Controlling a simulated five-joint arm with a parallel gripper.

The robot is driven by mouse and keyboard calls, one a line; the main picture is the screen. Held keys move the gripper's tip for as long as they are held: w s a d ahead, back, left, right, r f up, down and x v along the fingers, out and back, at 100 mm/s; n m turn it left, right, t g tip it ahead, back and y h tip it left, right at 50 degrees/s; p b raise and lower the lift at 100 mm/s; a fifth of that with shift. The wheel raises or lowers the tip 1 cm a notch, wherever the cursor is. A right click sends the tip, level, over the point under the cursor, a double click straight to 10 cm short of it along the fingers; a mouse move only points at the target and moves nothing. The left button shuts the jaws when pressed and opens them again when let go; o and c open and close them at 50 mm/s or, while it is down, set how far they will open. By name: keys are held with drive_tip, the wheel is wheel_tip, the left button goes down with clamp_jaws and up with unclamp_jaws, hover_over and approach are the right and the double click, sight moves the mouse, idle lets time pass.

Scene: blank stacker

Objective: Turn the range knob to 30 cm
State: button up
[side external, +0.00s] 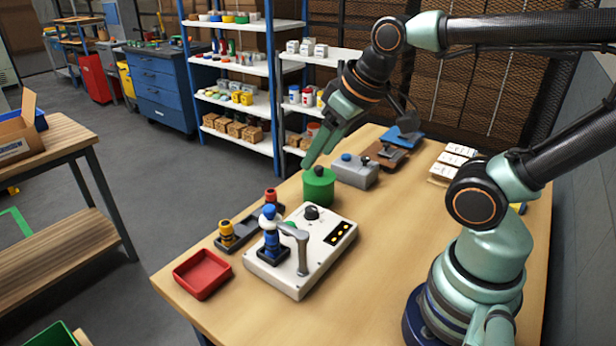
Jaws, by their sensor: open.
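A white control box (300,282) sits on the near part of the wooden bench. A black round knob (311,212) stands on its top at the back, beside a dark panel (342,236) with several small yellow lights. Any scale or marking around the knob is too small to read. A blue-topped post and a grey lever also stand on the box. My gripper (316,158) is open and points down, its pale green fingers above and behind the box. The fingertips are close to a green cylinder (318,190) with a black top; I cannot tell whether they touch.
A red tray (202,274) lies left of the box. A dark holder with yellow (226,233) and red-topped pieces stands behind it. A grey box with a blue button (354,172) and white cards (453,162) lie farther back.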

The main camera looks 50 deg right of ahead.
drive_tip(key=shift+o, duration=0.6)
drive_tip(key=n+g, duration=0.6)
drive_tip(key=n, duration=0.1)
hover_over(311, 208)
wheel_tip(311, 208, down, 8)
drive_tip(key=shift+n, duration=0.3)
wheel_tip(311, 208, down, 12)
drive_tip(key=shift+f, duration=0.2)
clamp_jaws()
